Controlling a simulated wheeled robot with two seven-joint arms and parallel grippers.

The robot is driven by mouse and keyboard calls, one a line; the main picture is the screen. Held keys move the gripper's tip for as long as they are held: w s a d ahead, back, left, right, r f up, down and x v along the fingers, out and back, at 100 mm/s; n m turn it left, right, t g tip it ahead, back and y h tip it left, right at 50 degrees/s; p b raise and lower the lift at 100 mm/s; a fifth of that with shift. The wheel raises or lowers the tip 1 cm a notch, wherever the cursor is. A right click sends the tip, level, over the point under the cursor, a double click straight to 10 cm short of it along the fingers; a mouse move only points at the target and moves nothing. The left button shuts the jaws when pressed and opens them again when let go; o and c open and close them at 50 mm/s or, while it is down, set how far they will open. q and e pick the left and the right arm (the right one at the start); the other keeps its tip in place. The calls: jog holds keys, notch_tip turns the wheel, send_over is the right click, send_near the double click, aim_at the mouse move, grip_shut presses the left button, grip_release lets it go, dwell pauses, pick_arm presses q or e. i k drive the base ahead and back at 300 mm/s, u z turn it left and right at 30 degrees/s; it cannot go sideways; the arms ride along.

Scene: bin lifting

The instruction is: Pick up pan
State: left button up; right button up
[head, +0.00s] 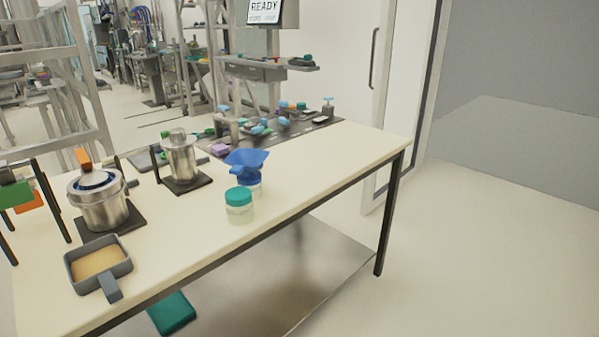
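A square grey pan (98,264) with tan contents sits at the front left of the cream table. Its short grey handle (110,289) points toward the table's front edge. Neither of my grippers shows in the head view, and nothing touches the pan.
Behind the pan, a metal pot (97,200) stands on a dark plate on the cream table (330,160). A metal canister (182,160), a teal-lidded jar (239,206) and a blue funnel (246,163) stand farther right. The table's right part is clear; a lower shelf (320,270) lies beneath.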

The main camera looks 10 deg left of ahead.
aim_at(95, 265)
jog(key=u, duration=0.3)
jog(key=i, duration=0.95)
jog(key=u, duration=2.1)
